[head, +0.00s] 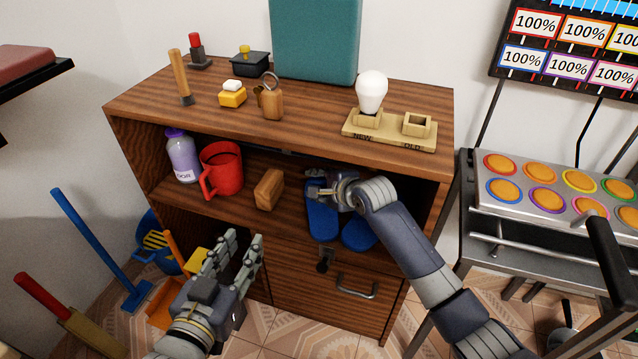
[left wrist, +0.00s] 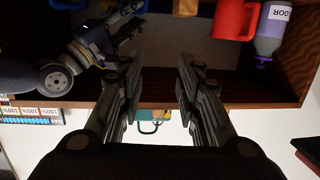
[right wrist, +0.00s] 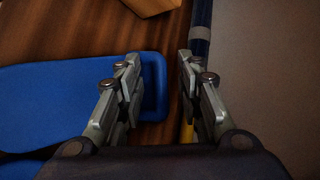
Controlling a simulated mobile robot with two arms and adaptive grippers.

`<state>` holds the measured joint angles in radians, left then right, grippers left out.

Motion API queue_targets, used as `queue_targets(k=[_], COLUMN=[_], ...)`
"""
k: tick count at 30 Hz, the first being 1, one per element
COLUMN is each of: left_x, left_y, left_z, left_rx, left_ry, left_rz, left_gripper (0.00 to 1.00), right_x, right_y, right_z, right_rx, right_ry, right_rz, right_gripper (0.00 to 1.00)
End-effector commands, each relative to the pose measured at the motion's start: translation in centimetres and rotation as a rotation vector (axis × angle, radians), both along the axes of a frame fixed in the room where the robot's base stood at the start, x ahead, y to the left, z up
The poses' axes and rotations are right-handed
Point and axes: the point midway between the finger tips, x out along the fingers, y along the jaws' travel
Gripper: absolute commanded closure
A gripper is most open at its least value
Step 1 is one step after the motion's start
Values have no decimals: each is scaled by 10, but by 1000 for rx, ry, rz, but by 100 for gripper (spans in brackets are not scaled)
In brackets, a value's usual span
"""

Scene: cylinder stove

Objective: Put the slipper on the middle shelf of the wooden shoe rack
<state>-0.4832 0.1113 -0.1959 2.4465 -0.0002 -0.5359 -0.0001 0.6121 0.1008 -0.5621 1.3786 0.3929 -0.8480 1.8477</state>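The wooden shoe rack (head: 135,150) is a brown cabinet with an open shelf below its top. Two blue slippers lie side by side at the shelf's right end, the left one (head: 321,222) and the right one (head: 358,236), partly covered by my right arm. My right gripper (head: 322,188) is at the far end of the left slipper. In the right wrist view its fingers (right wrist: 160,88) are apart, the left finger over the blue slipper end (right wrist: 60,95). My left gripper (head: 243,246) is open and empty in front of the cabinet, below the shelf.
A red mug (head: 222,170), purple bottle (head: 183,158) and wooden block (head: 269,190) stand left of the slippers on the shelf. A bulb on a stand (head: 371,92) and small items occupy the cabinet top. A metal stove (head: 545,225) stands at the right.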

Motion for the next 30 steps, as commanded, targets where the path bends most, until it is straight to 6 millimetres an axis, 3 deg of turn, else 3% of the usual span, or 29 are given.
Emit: queue_targets(k=[10,20,30], left_x=[0,-26,-79], left_y=[0,15,36], left_z=[2,-54,-106], left_rx=[0,73,151], left_ry=[-1,301,647], left_rz=[1,20,44], left_gripper=[68,68,68], right_x=[-2,-25,-54], right_y=[-1,-15,-32], right_z=[4,22,43], right_rx=[1,0,1], right_ry=[0,0,0], right_rz=[-1,0,-1], right_gripper=[67,67,67])
